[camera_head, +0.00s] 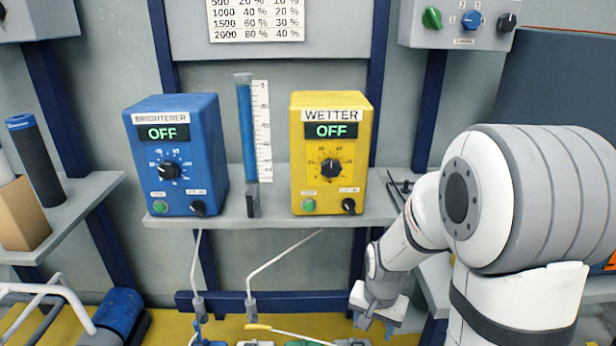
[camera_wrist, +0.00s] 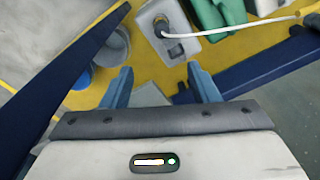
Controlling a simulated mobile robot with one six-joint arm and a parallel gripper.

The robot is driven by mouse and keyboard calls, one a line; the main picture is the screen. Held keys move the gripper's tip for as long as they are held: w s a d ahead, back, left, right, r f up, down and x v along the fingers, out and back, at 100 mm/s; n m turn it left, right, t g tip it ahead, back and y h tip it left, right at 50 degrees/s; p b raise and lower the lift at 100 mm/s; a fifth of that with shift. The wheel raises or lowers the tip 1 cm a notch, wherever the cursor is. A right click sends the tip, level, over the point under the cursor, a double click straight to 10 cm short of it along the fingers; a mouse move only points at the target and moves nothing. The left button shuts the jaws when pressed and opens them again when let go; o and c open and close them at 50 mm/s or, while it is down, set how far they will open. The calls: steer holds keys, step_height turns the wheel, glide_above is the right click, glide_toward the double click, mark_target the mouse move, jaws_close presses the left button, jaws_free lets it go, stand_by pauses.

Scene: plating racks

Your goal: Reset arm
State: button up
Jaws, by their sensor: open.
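My arm stands at the right of the head view, bent downward. My gripper (camera_head: 376,322) hangs low in front of the rack, below the shelf and to the right of the yellow WETTER box (camera_head: 330,155). In the wrist view my gripper (camera_wrist: 160,88) shows two blue-grey fingers spread apart with nothing between them. Beyond the fingertips lie a yellow floor surface and a white-grey fitting (camera_wrist: 185,45) with a dark round connector. The fingers look apart from the fitting.
A blue BRIGHTENER box (camera_head: 172,155) and a blue tube with a scale (camera_head: 247,145) share the grey shelf (camera_head: 270,218). Dark blue posts and a low crossbar (camera_head: 225,301) frame the rack. A dark blue beam (camera_wrist: 65,75) runs close on the gripper's left in the wrist view.

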steer(key=s+r+n+p, duration=0.1)
steer(key=s+r+p, duration=0.3)
steer(key=r, duration=0.9)
steer(key=s+r+n+t+p, duration=0.1)
steer(key=s+r+p, duration=0.3)
steer(key=r+p, duration=0.7)
steer(key=s+r+n+t+p, duration=0.1)
steer(key=s+r+n+p, duration=0.2)
steer(key=r+p, duration=0.4)
steer(key=v, duration=0.9)
steer(key=shift+w+r+p, duration=0.25)
steer(key=shift+p, duration=0.15)
steer(key=shift+d, duration=0.1)
steer(key=shift+c, duration=0.3)
